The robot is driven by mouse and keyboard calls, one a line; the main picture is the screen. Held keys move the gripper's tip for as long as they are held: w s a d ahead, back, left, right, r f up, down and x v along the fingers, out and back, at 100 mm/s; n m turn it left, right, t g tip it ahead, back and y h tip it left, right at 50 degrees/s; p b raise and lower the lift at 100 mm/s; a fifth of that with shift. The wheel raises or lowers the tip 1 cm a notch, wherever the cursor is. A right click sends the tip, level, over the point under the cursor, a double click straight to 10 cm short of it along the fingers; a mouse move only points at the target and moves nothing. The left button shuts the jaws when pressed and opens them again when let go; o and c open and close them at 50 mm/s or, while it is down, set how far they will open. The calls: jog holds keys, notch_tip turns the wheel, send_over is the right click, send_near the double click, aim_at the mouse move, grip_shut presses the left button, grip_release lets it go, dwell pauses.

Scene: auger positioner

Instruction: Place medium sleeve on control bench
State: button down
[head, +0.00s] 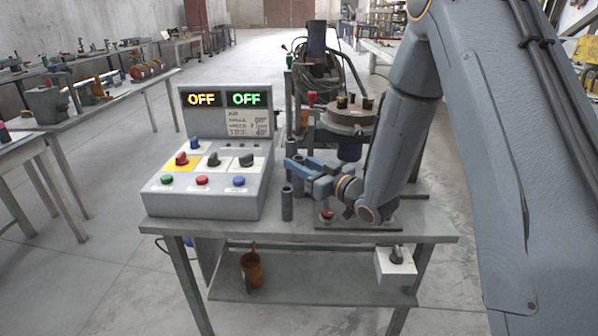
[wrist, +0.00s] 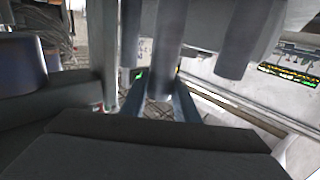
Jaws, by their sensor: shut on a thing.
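My gripper (head: 305,174) is low over the control bench (head: 330,231), just right of the control box, with its blue fingers pointing left. In the wrist view, a grey cylindrical sleeve (wrist: 166,50) sits between the two fingers, and the gripper is shut on it. In the head view the fingers partly hide the held sleeve. A dark grey upright cylinder (head: 287,204) stands on the bench just in front of the fingers. Another grey cylinder (wrist: 243,40) shows right of the held one in the wrist view. I cannot tell the sleeves' sizes apart with certainty.
The control box (head: 205,204) with knobs, buttons and two "OFF" displays (head: 222,99) fills the bench's left side. A positioner with a round table (head: 346,116) stands behind my gripper. A red button (head: 327,214) is close below. The bench's front strip is mostly clear.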

jog(key=shift+f, duration=1.25)
jog(key=shift+f, duration=0.1)
jog(key=c, duration=1.4)
grip_release()
jog(key=shift+f, duration=0.15)
jog(key=shift+r, duration=0.2)
jog(key=b+v, duration=0.1)
jog(key=v, duration=1.1)
